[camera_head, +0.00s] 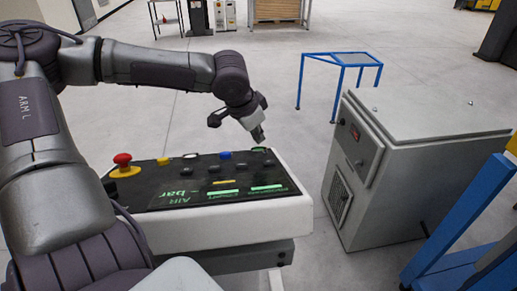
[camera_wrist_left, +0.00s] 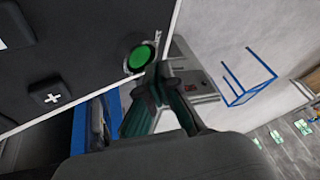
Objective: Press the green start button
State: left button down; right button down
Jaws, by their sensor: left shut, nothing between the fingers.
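The control panel (camera_head: 150,197) has a black face in a white frame and stands in front of me. The green start button (camera_wrist_left: 139,58) is a round green cap in a pale ring near the panel's edge in the left wrist view. In the head view the green button (camera_head: 260,149) shows small at the panel's far right corner. My left gripper (camera_head: 259,137) is shut and empty, pointing down just above that corner. In the left wrist view its fingertips (camera_wrist_left: 158,75) appear right beside the green button; I cannot tell whether they touch it. My right gripper is not in view.
A red emergency knob on a yellow base (camera_head: 123,164) sits at the panel's left. Blue (camera_head: 225,155), white (camera_head: 190,156) and dark buttons line the panel. A grey cabinet (camera_head: 400,170) stands to the right, with a blue-framed stand (camera_head: 341,62) behind it.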

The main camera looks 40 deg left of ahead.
pick_arm(q)
jog(key=shift+f, duration=0.1)
jog(key=shift+s+d+f, duration=0.1)
jog(key=shift+d+f, duration=0.05)
jog(key=shift+f, duration=0.15)
jog(key=shift+s+d+f+b, duration=0.2)
jog(key=shift+f+b, duration=0.2)
jog(key=shift+f, duration=0.2)
dwell(0.8)
jog(key=shift+w+a+r+p, duration=0.15)
jog(key=shift+a+r+p, duration=0.05)
jog(key=shift+r+p, duration=0.35)
jog(key=shift+w+a+r+p, duration=0.1)
jog(key=shift+a+r+p, duration=0.1)
jog(key=shift+r+p, duration=0.25)
jog(key=r+p, duration=0.1)
jog(key=w+a+r+p, duration=0.1)
jog(key=r+p, duration=0.2)
jog(key=p, duration=0.1)
jog(key=shift+w+a+r, duration=0.15)
jog(key=shift+a+r, duration=0.1)
dwell(0.7)
